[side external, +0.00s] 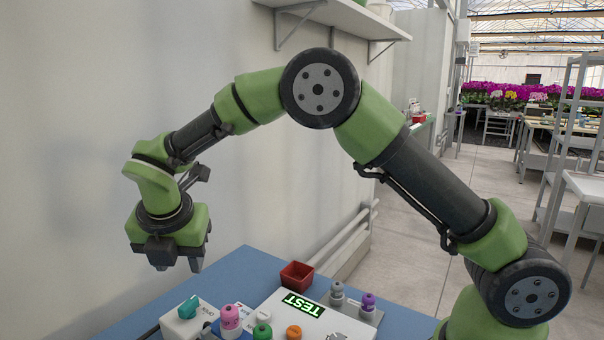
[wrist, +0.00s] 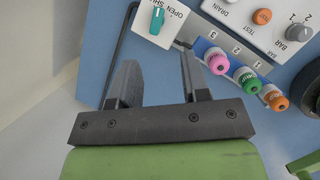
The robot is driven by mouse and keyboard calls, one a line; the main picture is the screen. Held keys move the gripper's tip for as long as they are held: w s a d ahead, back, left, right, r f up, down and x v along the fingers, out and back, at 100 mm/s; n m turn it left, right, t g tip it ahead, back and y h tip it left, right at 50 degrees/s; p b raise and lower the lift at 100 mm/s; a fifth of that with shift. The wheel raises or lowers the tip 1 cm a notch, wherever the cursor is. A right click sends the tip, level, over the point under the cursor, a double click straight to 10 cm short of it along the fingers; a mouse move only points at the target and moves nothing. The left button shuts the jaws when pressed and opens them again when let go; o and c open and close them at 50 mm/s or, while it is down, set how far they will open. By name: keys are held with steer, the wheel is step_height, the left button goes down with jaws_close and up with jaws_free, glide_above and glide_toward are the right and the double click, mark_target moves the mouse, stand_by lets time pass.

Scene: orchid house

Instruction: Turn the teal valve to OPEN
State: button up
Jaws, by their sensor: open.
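The teal valve (side external: 188,308) is a small handle on a white box (wrist: 143,31) at the left of the blue table. In the wrist view the handle (wrist: 157,20) lies nearly upright in the picture, beside the printed words OPEN and SHUT, the latter partly cut off. I cannot tell which word it points to. My gripper (side external: 179,266) hangs above the table's left end, fingers down, higher than the valve and apart from it. In the wrist view my gripper (wrist: 158,64) has its two fingers spread with nothing between them, and the valve appears beyond their tips.
Close right of the valve stand pink (side external: 230,317), green (side external: 262,331) and orange (side external: 294,332) capped items. A white panel with a lit TEST sign (side external: 303,304), a red box (side external: 297,275) and grey and purple (side external: 368,301) capped items are further right. A wall is behind.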

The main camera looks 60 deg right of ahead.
steer(key=s+d+r+m+t+y, duration=0.1)
steer(key=s+d+r+m, duration=0.2)
steer(key=s+r+m, duration=0.4)
steer(key=s+d+r+m+t+y, duration=0.1)
steer(key=s+d+r+m, duration=0.3)
steer(key=s+m, duration=0.5)
steer(key=shift+s+d+r+m+y, duration=0.3)
steer(key=shift+r+m+y, duration=0.5)
steer(key=shift+r+m, duration=0.85)
steer(key=shift+a+f+m, duration=0.1)
steer(key=shift+f+m, duration=0.15)
steer(key=shift+f, duration=0.05)
steer(key=n+g, duration=0.5)
steer(key=n, duration=1)
glide_above(188, 302)
step_height(188, 302, down, 15)
steer(key=shift+h, duration=0.4)
step_height(188, 302, down, 10)
steer(key=shift+f, duration=0.1)
